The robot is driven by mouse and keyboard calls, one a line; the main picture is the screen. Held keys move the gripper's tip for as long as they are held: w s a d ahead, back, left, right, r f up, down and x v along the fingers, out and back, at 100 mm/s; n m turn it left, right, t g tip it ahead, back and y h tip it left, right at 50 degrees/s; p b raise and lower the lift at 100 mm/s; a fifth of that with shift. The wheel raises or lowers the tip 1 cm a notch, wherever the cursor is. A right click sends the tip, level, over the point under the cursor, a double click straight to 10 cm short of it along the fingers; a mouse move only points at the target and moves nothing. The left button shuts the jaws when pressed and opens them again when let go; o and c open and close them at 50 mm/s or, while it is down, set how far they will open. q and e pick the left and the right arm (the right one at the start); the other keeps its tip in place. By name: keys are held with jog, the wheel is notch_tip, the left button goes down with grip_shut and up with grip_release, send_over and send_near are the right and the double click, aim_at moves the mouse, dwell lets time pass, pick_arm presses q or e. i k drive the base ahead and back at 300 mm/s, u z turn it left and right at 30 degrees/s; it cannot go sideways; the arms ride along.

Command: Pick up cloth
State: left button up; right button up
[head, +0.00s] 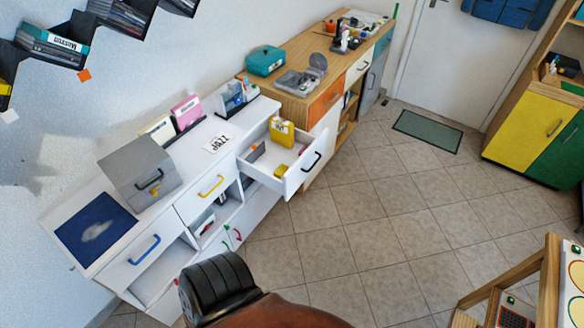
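A small pale grey patch, which looks like a crumpled cloth (95,230), lies on a dark blue square mat (76,245). The mat is on the left end of the white cabinet top. The patch is small and soft-edged, so I cannot be certain that it is the cloth. Neither of my grippers shows in the head view.
A grey box (136,165) with a black handle stands right of the mat. A drawer (290,180) holding yellow items stands open. A black and brown padded seat (216,283) is in the foreground. Tiled floor (380,225) is clear to the right.

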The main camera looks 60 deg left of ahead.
aim_at(280, 170)
jog(key=u, duration=0.45)
jog(key=i, duration=0.65)
jog(key=u, duration=0.7)
